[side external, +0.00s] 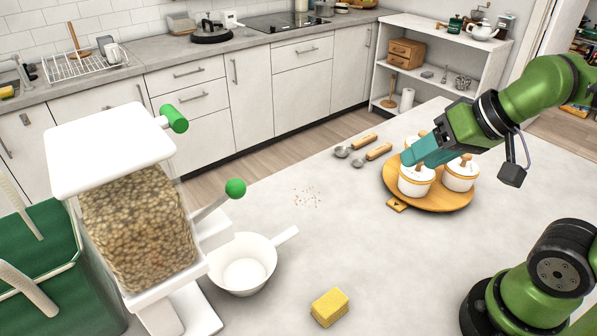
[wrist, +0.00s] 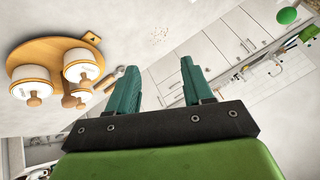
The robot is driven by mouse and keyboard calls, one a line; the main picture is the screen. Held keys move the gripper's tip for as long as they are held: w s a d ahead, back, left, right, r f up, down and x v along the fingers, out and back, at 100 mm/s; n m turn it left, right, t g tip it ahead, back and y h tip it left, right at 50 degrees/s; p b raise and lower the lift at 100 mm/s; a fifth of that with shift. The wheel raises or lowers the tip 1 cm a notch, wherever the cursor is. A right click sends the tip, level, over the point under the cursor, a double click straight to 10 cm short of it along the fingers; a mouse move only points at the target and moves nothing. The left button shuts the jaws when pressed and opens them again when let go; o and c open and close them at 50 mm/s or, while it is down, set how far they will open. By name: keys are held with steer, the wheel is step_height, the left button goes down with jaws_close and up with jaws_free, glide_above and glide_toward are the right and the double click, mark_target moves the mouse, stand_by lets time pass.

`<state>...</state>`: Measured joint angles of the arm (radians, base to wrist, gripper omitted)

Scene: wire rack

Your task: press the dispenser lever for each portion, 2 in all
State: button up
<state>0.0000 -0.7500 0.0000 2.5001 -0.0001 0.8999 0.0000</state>
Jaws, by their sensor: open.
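The dispenser (side external: 135,225) stands at the left in the side view, with a white lid and a clear hopper full of brown pellets. Its lever ends in a green ball (side external: 236,188) and slants up to the right; the green ball also shows at the top right of the wrist view (wrist: 287,15). A white bowl with a handle (side external: 243,262) sits beside the dispenser's base, below the lever, and looks empty. My gripper (side external: 407,158) is well to the right of the lever, above the round wooden tray. In the wrist view its teal fingers (wrist: 157,85) are apart with nothing between them.
The round wooden tray (side external: 437,203) holds several white lidded jars (side external: 417,183). Two wooden-handled scoops (side external: 362,150) lie behind it. A yellow sponge (side external: 329,307) lies at the front, and crumbs (side external: 306,197) are scattered mid-table.

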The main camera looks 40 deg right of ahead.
steer(key=shift+a+f, duration=0.15)
steer(key=shift+a, duration=0.1)
steer(key=c, duration=0.4)
steer(key=w+a+n, duration=0.1)
steer(key=w+a+r+n+g, duration=0.1)
steer(key=a, duration=0.1)
steer(key=w+a, duration=0.1)
steer(key=a, duration=0.1)
steer(key=shift+w+a+r+n+y, duration=0.1)
steer(key=shift+a+r+n+y, duration=0.15)
steer(key=shift+n+y, duration=0.15)
jaws_close()
steer(key=w+a+r, duration=0.4)
steer(key=a+r, duration=0.2)
steer(key=a, duration=0.3)
steer(key=w+a+r+h, duration=0.1)
steer(key=w+a+r, duration=0.3)
steer(key=a+r, duration=0.2)
steer(key=a, duration=0.2)
steer(key=shift+w+a+n, duration=0.35)
steer(key=shift+n, duration=0.05)
